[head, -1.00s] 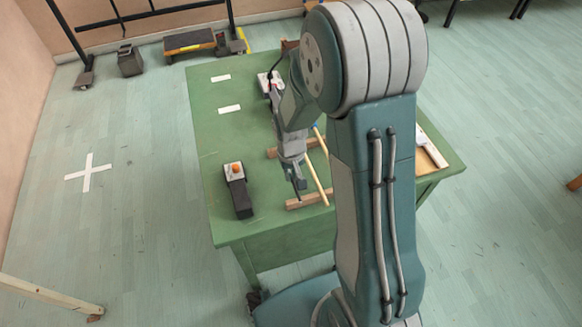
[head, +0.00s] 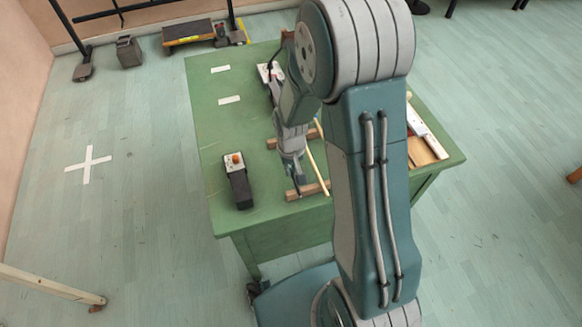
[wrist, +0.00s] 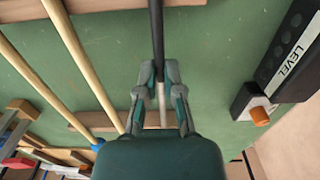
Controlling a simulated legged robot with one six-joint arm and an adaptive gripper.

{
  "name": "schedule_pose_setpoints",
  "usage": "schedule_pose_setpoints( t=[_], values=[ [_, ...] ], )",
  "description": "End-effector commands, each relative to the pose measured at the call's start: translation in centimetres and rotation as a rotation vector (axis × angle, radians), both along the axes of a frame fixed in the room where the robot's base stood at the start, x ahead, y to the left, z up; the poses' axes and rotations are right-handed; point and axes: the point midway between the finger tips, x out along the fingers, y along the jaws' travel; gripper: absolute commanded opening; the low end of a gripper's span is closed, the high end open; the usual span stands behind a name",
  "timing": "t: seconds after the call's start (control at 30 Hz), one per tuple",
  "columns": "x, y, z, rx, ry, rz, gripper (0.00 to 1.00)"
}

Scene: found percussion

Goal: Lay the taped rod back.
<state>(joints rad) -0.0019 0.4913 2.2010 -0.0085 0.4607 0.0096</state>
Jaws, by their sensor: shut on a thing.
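My gripper (wrist: 159,90) is shut on the taped rod (wrist: 156,35). The rod is black in its upper stretch and paler between and below the fingers in the wrist view. A second wooden strip (wrist: 84,121) lies lower down, partly hidden by my gripper. In the head view my gripper (head: 296,182) is low over the green table near the front strip (head: 309,190).
A dark box with an orange knob (head: 237,180), marked LEVEL, stands left of my gripper on the table (head: 222,130). A board with a white-bladed tool (head: 424,128) lies at the right. White tape marks the table's back left. Bare tabletop lies between box and strips.

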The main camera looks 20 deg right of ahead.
Motion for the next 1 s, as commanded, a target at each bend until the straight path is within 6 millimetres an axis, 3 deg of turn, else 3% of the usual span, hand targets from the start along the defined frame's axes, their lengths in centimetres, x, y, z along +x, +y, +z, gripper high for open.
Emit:
schedule_pose_setpoints(
  t=[0.23, 0.3, 0.33, 0.77, 1.0],
  values=[
    [0.0, 0.0, -0.2, 0.000, 0.002, 0.000, 0.00],
    [-0.1, 0.0, -0.2, 0.000, 0.002, 0.000, 0.41],
    [-0.1, 0.0, -0.2, 0.000, 0.002, 0.000, 0.50],
    [0.1, 0.0, 0.3, 0.000, -0.001, 0.000, 0.50],
    [0.2, 0.1, 4.4, 0.000, -0.006, 0.000, 0.50]
  ],
)
